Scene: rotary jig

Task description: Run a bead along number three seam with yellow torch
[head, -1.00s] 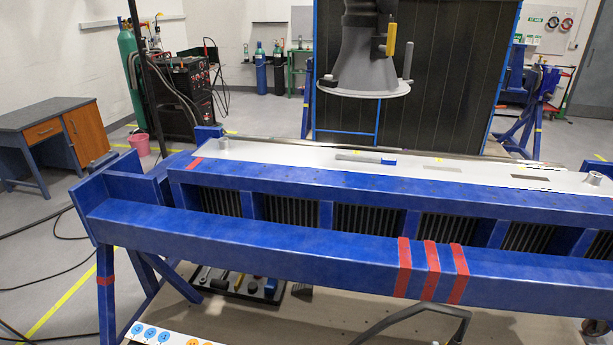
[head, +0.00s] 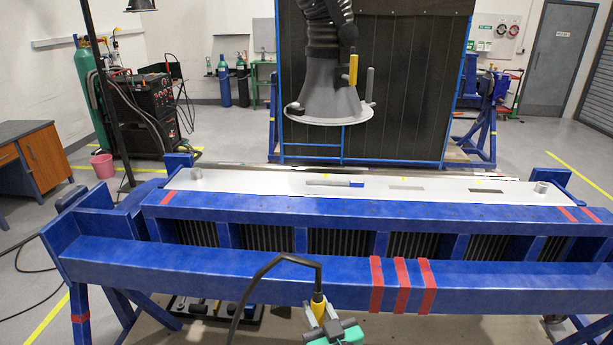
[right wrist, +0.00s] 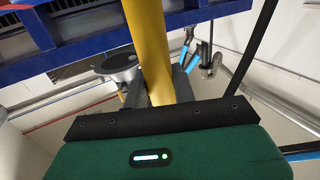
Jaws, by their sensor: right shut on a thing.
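The yellow torch (head: 318,297) has a yellow handle and a bent black neck or cable rising above it, in front of the blue jig beam. My right gripper (head: 325,312), with a green body, is shut on the yellow handle at the bottom centre. The handle (right wrist: 147,45) also runs between the fingers in the right wrist view. Three red stripes (head: 401,287) mark the front blue beam (head: 230,277). One red stripe (head: 168,197) is at the left end, and two (head: 567,214) are at the right end. I cannot tell the torch tip from its cable. My left gripper is out of view.
A long pale plate (head: 250,181) lies on top of the jig with a grey-and-blue marker (head: 335,183) on it. A grey extraction hood (head: 328,105) hangs over the far side. A thin dark post stands at the left.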

